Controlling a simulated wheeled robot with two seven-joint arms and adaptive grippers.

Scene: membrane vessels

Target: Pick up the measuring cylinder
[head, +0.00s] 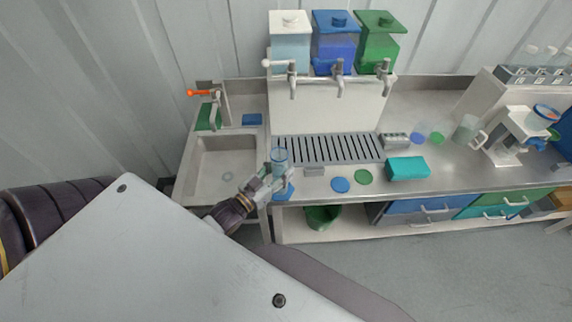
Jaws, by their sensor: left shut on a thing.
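The measuring cylinder (279,157) is a clear, bluish upright vessel near the front edge of the counter, between the sink and the drain grate. A blue base or disc (284,192) shows below it; I cannot tell whether it is part of the cylinder. My left gripper (273,178) is shut on the measuring cylinder at its lower part, and its fingers hide some of it. I cannot tell whether the cylinder touches the counter. My right gripper is not in view.
The sink (222,170) with a tap lies to the left. White, blue and green dispensers (338,45) stand behind the drain grate (330,149). Blue (340,184) and green (363,177) discs and a teal box (407,168) lie to the right. A clear jug (466,130) stands further right.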

